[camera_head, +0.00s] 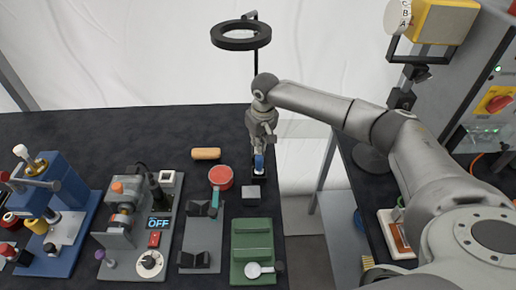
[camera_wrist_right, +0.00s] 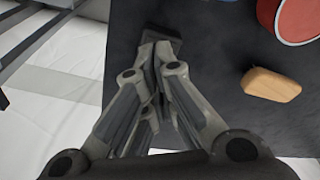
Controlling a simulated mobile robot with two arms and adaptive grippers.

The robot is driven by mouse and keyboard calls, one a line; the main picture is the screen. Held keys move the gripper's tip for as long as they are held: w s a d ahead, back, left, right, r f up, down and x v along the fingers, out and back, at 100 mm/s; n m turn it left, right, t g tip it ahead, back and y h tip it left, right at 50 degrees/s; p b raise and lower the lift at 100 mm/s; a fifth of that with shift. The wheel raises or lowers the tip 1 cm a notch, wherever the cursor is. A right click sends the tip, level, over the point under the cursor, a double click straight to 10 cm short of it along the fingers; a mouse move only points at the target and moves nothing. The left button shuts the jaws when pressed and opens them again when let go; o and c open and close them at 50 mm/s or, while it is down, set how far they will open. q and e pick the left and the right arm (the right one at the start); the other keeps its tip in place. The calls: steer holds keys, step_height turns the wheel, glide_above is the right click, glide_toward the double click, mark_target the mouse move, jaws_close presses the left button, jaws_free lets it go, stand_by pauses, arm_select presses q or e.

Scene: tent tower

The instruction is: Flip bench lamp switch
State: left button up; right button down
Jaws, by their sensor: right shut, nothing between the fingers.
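The bench lamp (camera_head: 241,36) is a black ring head on a thin dark stem at the back of the dark bench. The stem's lower part is hidden behind my right gripper. My right gripper (camera_head: 258,160) points down at the back right of the bench, fingers shut and empty. A small blue part shows at its tips, over a dark base; I cannot tell which thing the blue belongs to. In the right wrist view the closed fingers (camera_wrist_right: 157,48) end close to a dark block. Contact cannot be told, and no lamp switch is clearly seen. My left gripper is out of view.
A small grey box (camera_head: 251,192) stands just in front of my right gripper. A tan block (camera_head: 206,153) and a red round tin (camera_head: 221,177) lie to the left. A green fixture (camera_head: 252,240) is nearer. The bench's right edge is close, with a gap beyond.

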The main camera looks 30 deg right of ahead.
steer(key=shift+f, duration=0.9)
stand_by(0.3)
step_height(320, 180, up, 7)
steer(key=p, duration=0.8)
stand_by(0.4)
